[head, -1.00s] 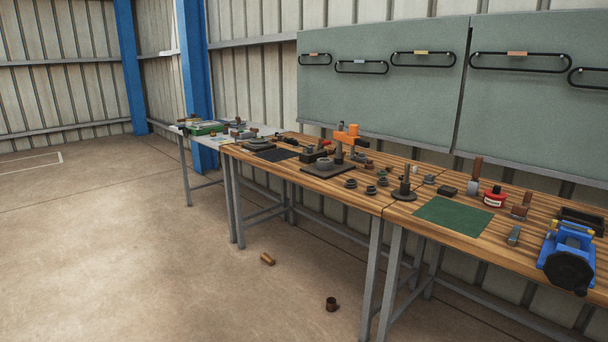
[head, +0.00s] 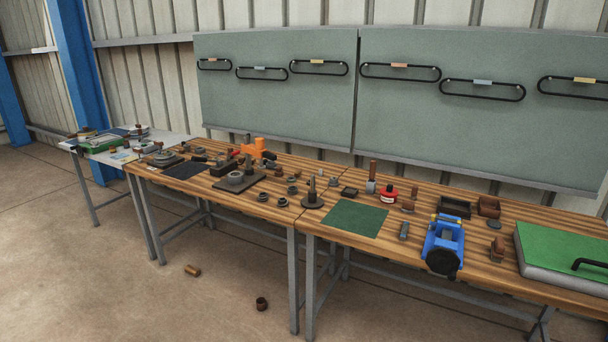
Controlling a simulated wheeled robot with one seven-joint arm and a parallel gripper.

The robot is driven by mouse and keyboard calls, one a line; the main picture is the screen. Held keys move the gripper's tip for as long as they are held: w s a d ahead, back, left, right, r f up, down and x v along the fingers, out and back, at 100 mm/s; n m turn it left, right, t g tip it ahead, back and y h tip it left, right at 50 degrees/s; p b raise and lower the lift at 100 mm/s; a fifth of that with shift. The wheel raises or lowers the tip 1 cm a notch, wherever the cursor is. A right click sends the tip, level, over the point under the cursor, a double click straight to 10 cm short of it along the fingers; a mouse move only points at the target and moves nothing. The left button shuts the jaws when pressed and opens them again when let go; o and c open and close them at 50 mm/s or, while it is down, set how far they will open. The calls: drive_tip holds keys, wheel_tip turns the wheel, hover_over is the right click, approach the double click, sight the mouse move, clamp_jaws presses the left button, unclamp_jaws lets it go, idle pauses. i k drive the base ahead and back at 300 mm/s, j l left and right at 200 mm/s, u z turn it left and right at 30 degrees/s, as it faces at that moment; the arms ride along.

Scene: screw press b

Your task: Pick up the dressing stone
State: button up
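I cannot tell for sure which thing is the dressing stone at this distance. A small grey oblong block (head: 404,231) lies on the wooden bench between the green mat and the blue machine. A small dark flat block (head: 349,191) lies behind the green mat. My gripper is not in view.
The wooden benches (head: 320,236) hold a green mat (head: 354,219), a blue machine (head: 444,243), a red tin (head: 389,195), an orange-topped tool (head: 259,148) and a green-topped slab (head: 560,250). A brown cylinder (head: 192,270) and a dark cup (head: 261,303) lie on the open floor.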

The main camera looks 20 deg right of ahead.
sight(408, 206)
drive_tip(key=z, duration=1)
